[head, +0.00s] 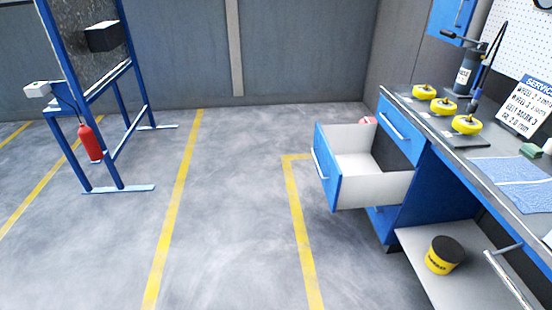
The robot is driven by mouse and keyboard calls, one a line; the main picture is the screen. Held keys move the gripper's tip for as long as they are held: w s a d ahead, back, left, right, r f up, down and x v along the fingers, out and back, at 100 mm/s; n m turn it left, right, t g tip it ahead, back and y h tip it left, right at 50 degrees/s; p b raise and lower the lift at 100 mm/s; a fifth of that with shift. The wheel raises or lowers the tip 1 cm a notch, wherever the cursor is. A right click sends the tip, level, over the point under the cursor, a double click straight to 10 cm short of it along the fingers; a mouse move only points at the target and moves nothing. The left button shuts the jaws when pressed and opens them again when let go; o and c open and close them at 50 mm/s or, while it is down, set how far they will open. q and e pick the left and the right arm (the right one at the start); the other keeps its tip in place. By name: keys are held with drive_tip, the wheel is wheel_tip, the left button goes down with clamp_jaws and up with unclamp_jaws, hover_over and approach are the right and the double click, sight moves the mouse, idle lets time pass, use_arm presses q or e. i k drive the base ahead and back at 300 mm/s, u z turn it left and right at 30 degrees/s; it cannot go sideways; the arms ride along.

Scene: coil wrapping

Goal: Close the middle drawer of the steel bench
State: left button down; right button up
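The steel bench (432,148) stands at the right of the head view, with blue drawer fronts and a dark grey top. Its middle drawer (384,188) is pulled well out to the left, showing white inner walls and a dark inside. The drawer's blue front (326,178) carries a silver bar handle (321,166). The top drawer (396,127) above it is shut. The part of the bench below the open drawer is partly hidden by it. Neither of my grippers shows in this view.
A yellow tub with a black lid (444,257) sits on the low shelf (420,252). A blue frame (118,186) with a red extinguisher (90,142) stands at left. The grey floor between is clear, with yellow lines (174,216).

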sight(350, 177)
drive_tip(key=u, duration=0.15)
drive_tip(key=i, duration=0.95)
drive_tip(key=z, duration=1)
drive_tip(key=i, duration=0.45)
drive_tip(key=z, duration=0.45)
